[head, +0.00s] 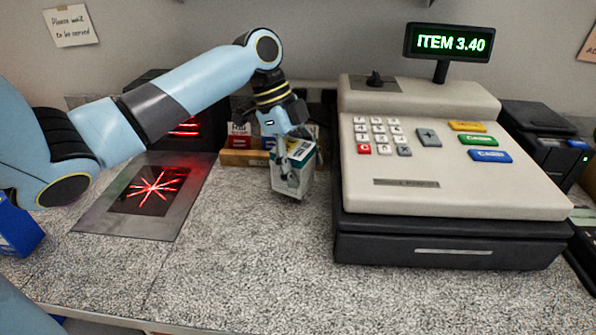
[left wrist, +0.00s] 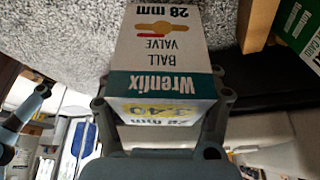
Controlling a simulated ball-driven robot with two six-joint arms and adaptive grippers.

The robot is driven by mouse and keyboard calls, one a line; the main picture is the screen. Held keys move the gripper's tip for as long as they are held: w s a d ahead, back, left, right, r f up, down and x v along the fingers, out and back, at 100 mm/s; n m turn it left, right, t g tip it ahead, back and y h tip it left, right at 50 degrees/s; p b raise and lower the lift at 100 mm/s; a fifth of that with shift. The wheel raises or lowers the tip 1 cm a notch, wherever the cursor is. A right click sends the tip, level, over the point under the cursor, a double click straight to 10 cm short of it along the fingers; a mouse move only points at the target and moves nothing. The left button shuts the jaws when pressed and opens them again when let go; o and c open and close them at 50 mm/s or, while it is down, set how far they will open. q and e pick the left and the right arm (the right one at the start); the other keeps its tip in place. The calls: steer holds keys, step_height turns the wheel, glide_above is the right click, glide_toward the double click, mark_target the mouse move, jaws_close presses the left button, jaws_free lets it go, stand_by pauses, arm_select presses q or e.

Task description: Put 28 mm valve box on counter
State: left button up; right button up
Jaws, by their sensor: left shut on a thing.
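The 28 mm valve box (head: 291,180) is white with a dark green band. In the left wrist view the box (left wrist: 165,50) reads "28 mm", "BALL VALVE" and "Wrenlix", upside down, with a yellow price patch. My left gripper (head: 297,150) is shut on the box, with a finger on either side of it. The left gripper (left wrist: 165,115) also shows in the left wrist view. The box is tilted and hangs between the scanner and the till; I cannot tell if it touches the counter (head: 240,260). My right gripper is not in view.
The cash register (head: 450,180) stands right of the box, its display (head: 447,43) reading "ITEM 3.40". A scanner plate (head: 150,190) with red beams lies to the left. A wooden tray (head: 245,158) with boxes stands behind. A blue box (head: 18,230) is at far left. The front counter is clear.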

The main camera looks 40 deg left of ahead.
arm_select(q)
steer(key=shift+f, duration=1.3)
steer(key=shift+f, duration=0.1)
steer(key=o, duration=1.7)
steer(key=shift+c, duration=0.2)
steer(key=b+v, duration=0.1)
steer(key=v, duration=1.1)
steer(key=shift+s, duration=0.15)
